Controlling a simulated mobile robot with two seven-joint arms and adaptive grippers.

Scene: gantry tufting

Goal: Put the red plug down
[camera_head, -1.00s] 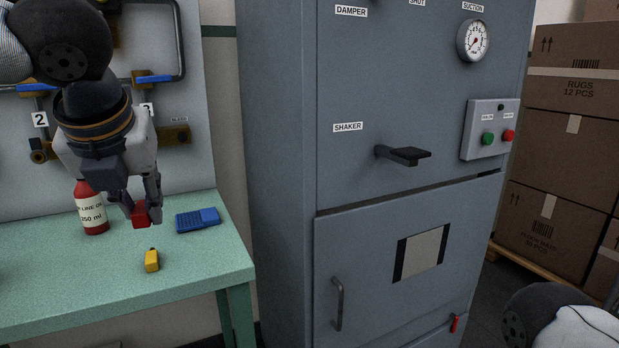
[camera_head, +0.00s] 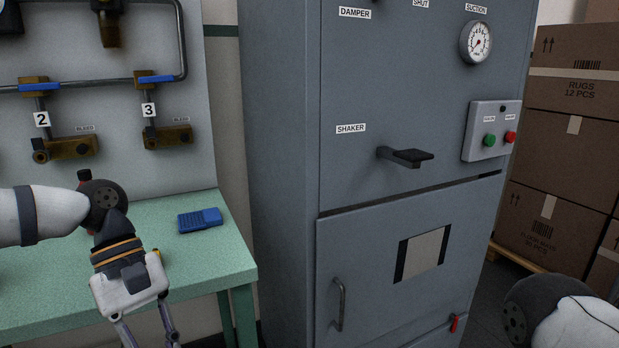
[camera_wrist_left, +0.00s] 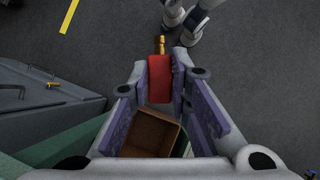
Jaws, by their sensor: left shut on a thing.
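The red plug (camera_wrist_left: 159,79), with a brass tip, is between the fingers of my left gripper (camera_wrist_left: 160,85) in the left wrist view. The gripper is shut on it and holds it in the air. In the head view the left gripper (camera_head: 147,338) points down in front of the green table (camera_head: 215,262), its fingertips at the bottom edge; the plug does not show there. An open brown box (camera_wrist_left: 150,133) shows below the gripper in the left wrist view, partly hidden by the fingers. My right gripper is out of view; only part of its arm shows at lower right.
A blue handheld device (camera_head: 200,220) lies on the table. The grey cabinet (camera_head: 282,180) stands right of the table, with a protruding shaker handle (camera_head: 408,157). Valves are on the wall panel (camera_head: 160,100). Cardboard boxes (camera_head: 565,150) are stacked at right.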

